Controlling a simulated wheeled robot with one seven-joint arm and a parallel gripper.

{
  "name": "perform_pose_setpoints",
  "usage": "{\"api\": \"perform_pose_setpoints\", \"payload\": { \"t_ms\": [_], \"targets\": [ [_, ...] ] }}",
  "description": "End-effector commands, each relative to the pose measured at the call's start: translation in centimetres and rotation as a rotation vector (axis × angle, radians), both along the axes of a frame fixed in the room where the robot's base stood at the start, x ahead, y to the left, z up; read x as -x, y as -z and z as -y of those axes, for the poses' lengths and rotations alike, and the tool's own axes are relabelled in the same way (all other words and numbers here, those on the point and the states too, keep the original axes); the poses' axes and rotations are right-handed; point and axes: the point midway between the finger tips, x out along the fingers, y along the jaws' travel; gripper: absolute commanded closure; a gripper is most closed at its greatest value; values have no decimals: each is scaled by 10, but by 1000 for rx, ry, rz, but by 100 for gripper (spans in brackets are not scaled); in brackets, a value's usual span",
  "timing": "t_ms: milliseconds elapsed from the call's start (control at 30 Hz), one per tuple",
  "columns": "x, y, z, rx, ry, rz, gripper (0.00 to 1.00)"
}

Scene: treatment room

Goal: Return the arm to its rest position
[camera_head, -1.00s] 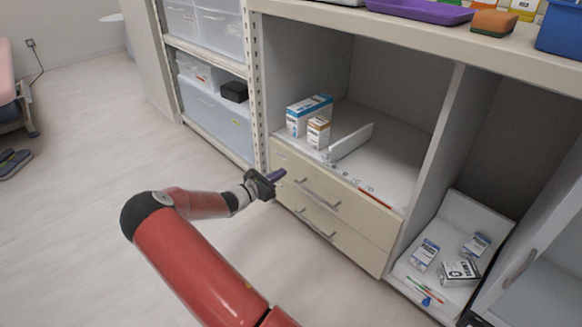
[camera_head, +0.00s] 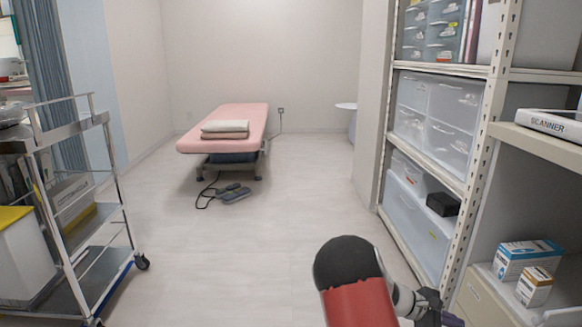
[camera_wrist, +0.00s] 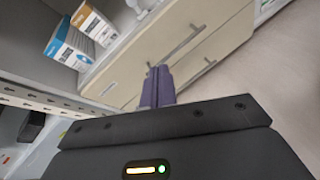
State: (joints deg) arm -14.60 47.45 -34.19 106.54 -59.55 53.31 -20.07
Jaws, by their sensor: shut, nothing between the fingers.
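My red arm (camera_head: 358,290) reaches up from the bottom of the head view and bends right at its dark elbow. My gripper (camera_head: 445,317) is at the lower right edge of the head view, in front of the drawer cabinet (camera_head: 483,300). In the wrist view, the purple fingers of my gripper (camera_wrist: 157,84) are together with nothing between them. They point toward the beige drawer fronts (camera_wrist: 140,68) and their handles. Whether the fingertips touch the cabinet cannot be told.
A metal shelf (camera_head: 430,155) with clear bins stands at right. Small medicine boxes (camera_head: 528,258) sit above the drawers. A steel trolley (camera_head: 70,135) stands at left. The middle floor is clear.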

Motion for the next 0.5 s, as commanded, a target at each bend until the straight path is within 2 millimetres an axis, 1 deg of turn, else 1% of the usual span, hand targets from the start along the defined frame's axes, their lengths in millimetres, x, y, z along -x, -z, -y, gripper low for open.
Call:
{"api": "perform_pose_setpoints", "payload": {
  "t_ms": [33,267,467,500],
  "targets": [
    [10,-17,-10,-68,49,84,100],
    [51,-71,-68,-352,245,409,100],
    [87,-124,-125,-588,383,659,100],
    [95,-135,-137,-634,407,705,100]
  ]
}}
